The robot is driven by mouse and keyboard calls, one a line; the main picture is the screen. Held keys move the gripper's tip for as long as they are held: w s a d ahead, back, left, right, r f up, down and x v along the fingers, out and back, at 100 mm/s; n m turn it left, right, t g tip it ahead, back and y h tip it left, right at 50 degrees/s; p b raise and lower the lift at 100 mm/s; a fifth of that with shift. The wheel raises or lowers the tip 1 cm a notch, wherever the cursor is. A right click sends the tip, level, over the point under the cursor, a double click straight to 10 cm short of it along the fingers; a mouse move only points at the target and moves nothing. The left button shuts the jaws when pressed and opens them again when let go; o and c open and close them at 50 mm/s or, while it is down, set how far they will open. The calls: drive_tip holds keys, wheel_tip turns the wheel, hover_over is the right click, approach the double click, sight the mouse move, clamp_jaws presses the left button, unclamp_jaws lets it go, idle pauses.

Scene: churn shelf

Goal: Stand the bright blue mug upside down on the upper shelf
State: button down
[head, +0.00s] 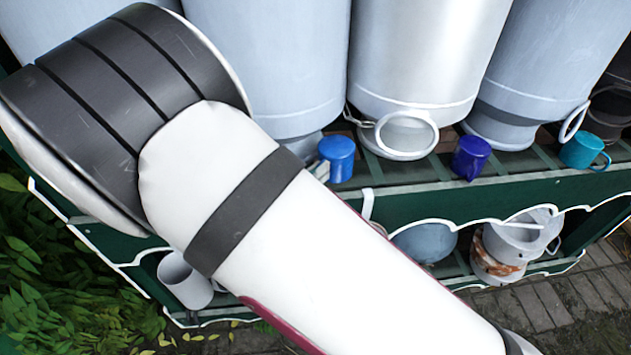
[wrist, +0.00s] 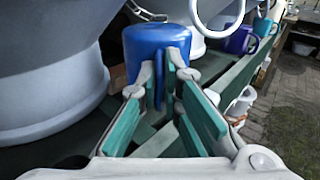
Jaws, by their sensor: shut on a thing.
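The bright blue mug (head: 337,158) is at the front of the upper shelf (head: 440,200), below the big churns. It also shows in the wrist view (wrist: 157,42), upright in line, with a smooth closed end on top, so it looks upside down. My gripper (wrist: 172,78) is shut on the mug at its near side, apparently on the handle, which the fingers mostly hide. I cannot tell whether the mug's lower rim touches the shelf.
Large grey churns (head: 425,50) fill the back of the upper shelf. A dark blue-purple mug (head: 470,158) and a teal mug (head: 583,150) stand to the right along the front. A white pot (head: 184,282) and other vessels are on the lower shelf.

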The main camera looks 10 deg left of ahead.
drive_tip(key=shift+f, duration=1.3)
drive_tip(key=shift+f, duration=0.1)
drive_tip(key=c, duration=1.8)
unclamp_jaws()
drive_tip(key=shift+f, duration=0.1)
drive_tip(key=shift+o, duration=0.2)
drive_tip(key=shift+a, duration=0.1)
drive_tip(key=shift+s+a+r, duration=0.1)
drive_tip(key=shift+s+r, duration=0.15)
drive_tip(key=v, duration=1.1)
drive_tip(key=shift+s, duration=0.3)
drive_tip(key=shift+a, duration=0.1)
